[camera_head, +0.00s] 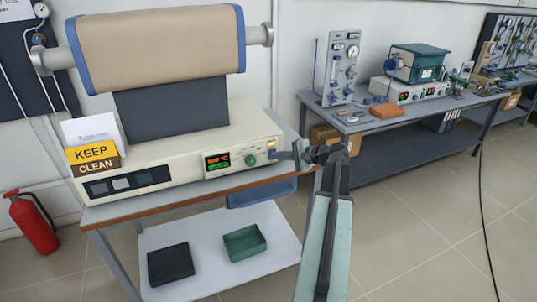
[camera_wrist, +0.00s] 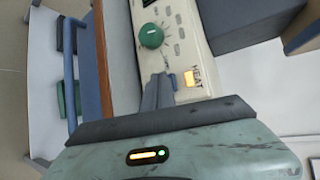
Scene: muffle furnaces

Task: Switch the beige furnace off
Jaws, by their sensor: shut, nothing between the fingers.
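The beige furnace (camera_head: 160,50) is a beige tube with blue end rims above a cream control box (camera_head: 215,135). The box front has a lit display (camera_head: 217,161), a green knob (camera_head: 251,160) and a glowing amber switch (camera_head: 271,143). In the wrist view the green knob (camera_wrist: 150,36) and the amber switch (camera_wrist: 193,78), marked HEAT, show close up. My gripper (camera_head: 277,155) is shut and empty, its tips at the right end of the panel just below the switch. In the wrist view the fingertips (camera_wrist: 158,80) are beside the switch; whether they touch the panel I cannot tell.
A green tray (camera_head: 245,242) and a dark block (camera_head: 170,263) lie on the lower shelf. A second bench (camera_head: 385,125) carries a teal furnace (camera_head: 420,63). A red extinguisher (camera_head: 33,225) stands at left.

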